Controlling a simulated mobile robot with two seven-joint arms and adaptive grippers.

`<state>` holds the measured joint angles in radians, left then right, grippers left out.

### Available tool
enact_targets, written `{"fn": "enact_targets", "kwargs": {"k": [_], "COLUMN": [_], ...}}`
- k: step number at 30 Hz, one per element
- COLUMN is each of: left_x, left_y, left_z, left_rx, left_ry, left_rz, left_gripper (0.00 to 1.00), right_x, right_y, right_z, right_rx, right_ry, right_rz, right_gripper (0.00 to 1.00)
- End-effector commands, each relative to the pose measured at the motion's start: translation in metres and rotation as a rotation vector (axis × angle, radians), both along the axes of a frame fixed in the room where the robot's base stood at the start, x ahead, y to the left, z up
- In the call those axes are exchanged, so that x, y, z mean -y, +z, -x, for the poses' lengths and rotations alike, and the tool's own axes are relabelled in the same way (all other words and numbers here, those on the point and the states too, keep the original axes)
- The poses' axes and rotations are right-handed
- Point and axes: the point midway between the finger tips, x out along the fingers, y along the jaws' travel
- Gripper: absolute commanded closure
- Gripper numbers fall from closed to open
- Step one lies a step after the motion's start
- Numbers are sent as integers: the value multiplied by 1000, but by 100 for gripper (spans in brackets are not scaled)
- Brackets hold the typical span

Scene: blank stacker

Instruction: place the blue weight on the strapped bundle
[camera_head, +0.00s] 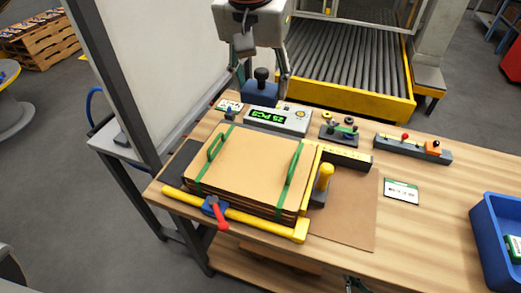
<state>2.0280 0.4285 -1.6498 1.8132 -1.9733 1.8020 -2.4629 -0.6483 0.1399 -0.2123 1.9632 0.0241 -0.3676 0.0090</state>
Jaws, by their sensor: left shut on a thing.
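The blue weight (260,94), a block with a black knob on top, is at the back of the workbench behind the digital display. My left gripper (261,82) reaches down from the top, its fingers on both sides of the weight, shut on it. I cannot tell whether the weight's base touches anything. The strapped bundle (245,160), a stack of brown sheets with two green straps, lies in front of it, apart from the weight. A small dark part at the bottom edge may be my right gripper (355,285); its fingers are not clear.
A yellow frame (262,221) with a red-handled clamp (218,212) borders the bundle's front. A yellow-topped post (325,177) stands at its right. The display unit (279,120) lies between weight and bundle. A blue bin (484,230) is at far right. The bench's right middle is mostly clear.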

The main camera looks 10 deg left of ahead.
Motion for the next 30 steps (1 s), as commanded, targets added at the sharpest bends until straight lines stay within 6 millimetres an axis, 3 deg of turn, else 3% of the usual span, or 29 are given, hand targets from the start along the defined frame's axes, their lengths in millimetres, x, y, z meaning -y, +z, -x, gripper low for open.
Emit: {"fn": "enact_targets", "kwargs": {"k": [4, 8, 24, 30], "left_x": [2, 2, 3, 3], "left_y": [4, -5, -118, -146], "left_z": [1, 2, 3, 2], "left_rx": [3, 1, -2, 1], "left_ry": [-44, -57, -56, -56], "left_rz": [4, 3, 3, 3], "left_gripper": [99, 99, 99, 99], "right_x": [0, 0, 0, 0], "right_y": [-1, -3, -9, -10], "right_z": [0, 1, 2, 3], "right_rx": [-1, -2, -8, -8], "right_ry": [0, -1, 0, 0], "right_rz": [0, 0, 0, 0], "right_gripper": [100, 100, 100, 100]}}
